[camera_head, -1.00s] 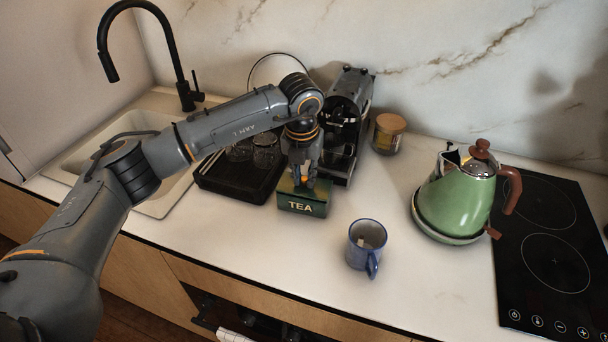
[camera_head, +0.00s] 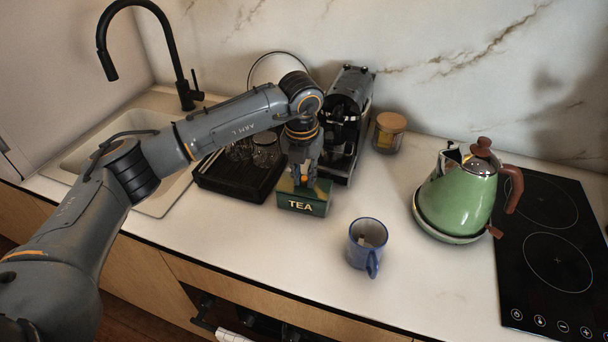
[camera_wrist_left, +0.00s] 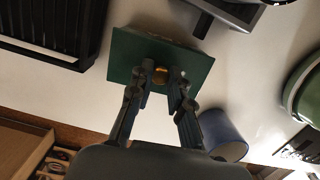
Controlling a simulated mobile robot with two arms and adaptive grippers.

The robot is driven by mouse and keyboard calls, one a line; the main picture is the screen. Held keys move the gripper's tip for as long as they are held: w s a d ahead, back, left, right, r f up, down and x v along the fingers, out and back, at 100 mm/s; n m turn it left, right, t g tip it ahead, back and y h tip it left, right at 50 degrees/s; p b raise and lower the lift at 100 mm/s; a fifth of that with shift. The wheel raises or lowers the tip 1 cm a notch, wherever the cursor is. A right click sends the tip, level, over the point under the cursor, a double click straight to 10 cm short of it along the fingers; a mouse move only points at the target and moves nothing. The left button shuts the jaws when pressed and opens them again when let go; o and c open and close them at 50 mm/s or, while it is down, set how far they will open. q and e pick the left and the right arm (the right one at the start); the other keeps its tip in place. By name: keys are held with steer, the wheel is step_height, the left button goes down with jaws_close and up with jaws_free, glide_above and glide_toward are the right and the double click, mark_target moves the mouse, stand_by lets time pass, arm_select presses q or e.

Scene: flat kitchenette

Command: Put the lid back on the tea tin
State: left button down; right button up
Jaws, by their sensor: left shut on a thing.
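The dark green tea tin (camera_head: 301,206), lettered TEA, stands upright on the counter. In the left wrist view the lid (camera_wrist_left: 128,55) fills the space beyond my left gripper (camera_wrist_left: 160,75), with the gold knob (camera_wrist_left: 160,75) between the fingertips. The lid hides most of the tin there. My right gripper is not seen.
A blue mug (camera_head: 366,248) stands in front and right of the tin. A black drying tray (camera_head: 226,188) with glasses is left, and a coffee machine (camera_head: 347,120) behind. A green kettle (camera_head: 452,200) stands further right by the hob (camera_head: 556,262). The counter between mug and kettle is clear.

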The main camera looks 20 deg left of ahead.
arm_select(q)
steer(key=shift+f+b, duration=0.1)
steer(key=shift+b, duration=0.35)
stand_by(1.1)
stand_by(0.4)
steer(key=c, duration=0.7)
jaws_free()
steer(key=shift+r+p, duration=1.75)
steer(key=shift+r, duration=1.8)
steer(key=shift+c, duration=0.2)
jaws_close()
